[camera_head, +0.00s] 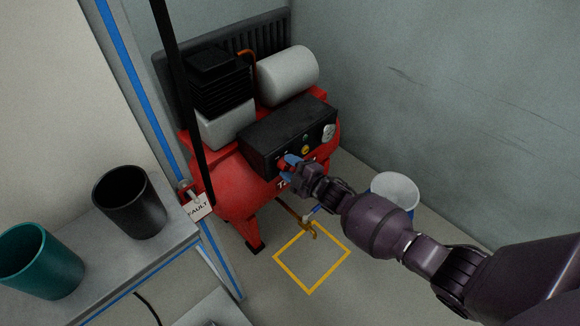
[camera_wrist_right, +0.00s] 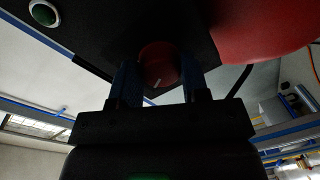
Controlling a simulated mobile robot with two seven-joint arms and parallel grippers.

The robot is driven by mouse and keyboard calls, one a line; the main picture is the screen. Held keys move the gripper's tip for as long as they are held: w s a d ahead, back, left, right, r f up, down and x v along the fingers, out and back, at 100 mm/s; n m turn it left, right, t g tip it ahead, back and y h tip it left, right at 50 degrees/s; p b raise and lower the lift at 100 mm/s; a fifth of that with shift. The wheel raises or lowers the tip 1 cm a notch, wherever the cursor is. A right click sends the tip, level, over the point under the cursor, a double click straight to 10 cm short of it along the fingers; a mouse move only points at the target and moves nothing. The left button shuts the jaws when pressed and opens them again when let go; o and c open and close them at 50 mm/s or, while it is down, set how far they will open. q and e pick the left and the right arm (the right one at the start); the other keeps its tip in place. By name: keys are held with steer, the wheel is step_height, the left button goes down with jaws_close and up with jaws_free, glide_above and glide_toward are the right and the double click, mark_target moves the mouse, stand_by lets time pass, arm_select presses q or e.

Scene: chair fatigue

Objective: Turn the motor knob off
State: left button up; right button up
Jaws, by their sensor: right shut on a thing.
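The motor knob (camera_wrist_right: 158,62) is a round red knob with a pale pointer line, on the dark control box (camera_head: 270,140) of the red compressor (camera_head: 240,188). In the right wrist view it sits between the two fingers of my right gripper (camera_wrist_right: 159,84). In the head view my right gripper (camera_head: 292,162) reaches the front of the box from the right, its blue fingertips at the panel's lower left, and covers most of the knob. The right gripper is shut on the knob. My left gripper is not in view.
A green button (camera_wrist_right: 43,12) and a pale gauge (camera_head: 328,131) are on the panel. A black cup (camera_head: 130,205) and a teal cup (camera_head: 40,262) stand on the left table. A fault tag (camera_head: 199,207) hangs nearby. A yellow square (camera_head: 281,279) marks the floor.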

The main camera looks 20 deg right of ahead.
steer(key=shift+f, duration=0.1)
stand_by(0.3)
steer(key=o, duration=0.9)
steer(key=shift+s+d+r, duration=0.2)
steer(key=shift+s+d, duration=0.05)
steer(key=shift+s, duration=0.3)
arm_select(q)
steer(key=p, duration=0.3)
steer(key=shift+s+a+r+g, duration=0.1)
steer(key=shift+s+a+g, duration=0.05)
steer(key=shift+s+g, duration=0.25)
arm_select(e)
steer(key=v, duration=0.9)
steer(key=shift+s+d, duration=0.15)
steer(key=shift+s, duration=0.15)
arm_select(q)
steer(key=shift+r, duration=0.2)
